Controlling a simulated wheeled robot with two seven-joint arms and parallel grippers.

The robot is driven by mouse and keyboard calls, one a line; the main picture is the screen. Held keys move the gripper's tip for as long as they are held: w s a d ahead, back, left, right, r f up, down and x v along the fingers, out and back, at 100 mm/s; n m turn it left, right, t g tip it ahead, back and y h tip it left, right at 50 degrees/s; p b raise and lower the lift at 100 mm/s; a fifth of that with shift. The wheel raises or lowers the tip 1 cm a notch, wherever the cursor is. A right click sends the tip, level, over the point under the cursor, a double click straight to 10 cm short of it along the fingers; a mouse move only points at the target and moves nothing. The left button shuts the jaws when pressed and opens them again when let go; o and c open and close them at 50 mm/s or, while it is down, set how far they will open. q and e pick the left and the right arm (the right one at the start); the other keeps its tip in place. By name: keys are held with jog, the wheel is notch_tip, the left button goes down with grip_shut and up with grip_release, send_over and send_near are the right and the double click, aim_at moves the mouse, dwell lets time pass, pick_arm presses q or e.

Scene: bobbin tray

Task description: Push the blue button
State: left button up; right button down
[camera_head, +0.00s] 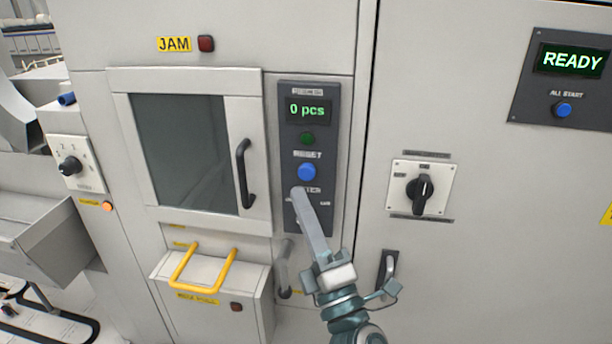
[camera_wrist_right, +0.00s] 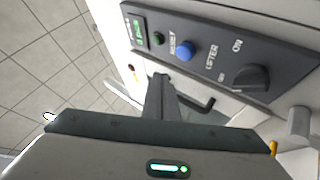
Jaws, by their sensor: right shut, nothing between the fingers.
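A round blue button (camera_head: 307,172) sits on a dark grey control panel (camera_head: 324,225) under the label RESET. In the right wrist view the same blue button (camera_wrist_right: 184,51) shows above the fingers. My right gripper (camera_head: 298,192) is shut and empty. Its fingertips are just below the blue button in the head view, in front of the panel, and cover part of the LIFTER label. In the right wrist view the fingers (camera_wrist_right: 160,80) point toward the panel and appear apart from the button. A second blue button (camera_head: 563,110) is on the READY panel at the upper right. My left gripper is not in view.
The panel has a green display reading 0 pcs (camera_head: 307,110), a green button (camera_head: 307,138) and a LIFTER switch (camera_wrist_right: 250,78). A windowed door with a black handle (camera_head: 243,174) is left. A black rotary switch (camera_head: 420,192) is right. A yellow handle (camera_head: 203,268) juts out lower left.

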aim_at(301, 168)
jog(key=shift+w+d, duration=0.2)
jog(key=shift+w, duration=0.75)
jog(key=shift+w+d, duration=0.2)
jog(key=shift+w, duration=0.75)
jog(key=shift+w+b, duration=0.2)
jog(key=shift+b, duration=0.1)
dwell(0.5)
jog(key=shift+w, duration=0.2)
jog(key=shift+w+d+r, duration=0.1)
jog(key=shift+w+d, duration=0.05)
jog(key=shift+w, duration=0.35)
dwell(1.0)
jog(key=shift+s, duration=0.9)
jog(key=shift+s+a+p, duration=0.2)
jog(key=shift+s, duration=0.65)
jog(key=shift+s+a+p, duration=0.15)
jog(key=shift+s+a, duration=0.1)
jog(key=shift+s, duration=0.55)
jog(key=shift+s+a+p, duration=0.2)
jog(key=shift+s, duration=0.65)
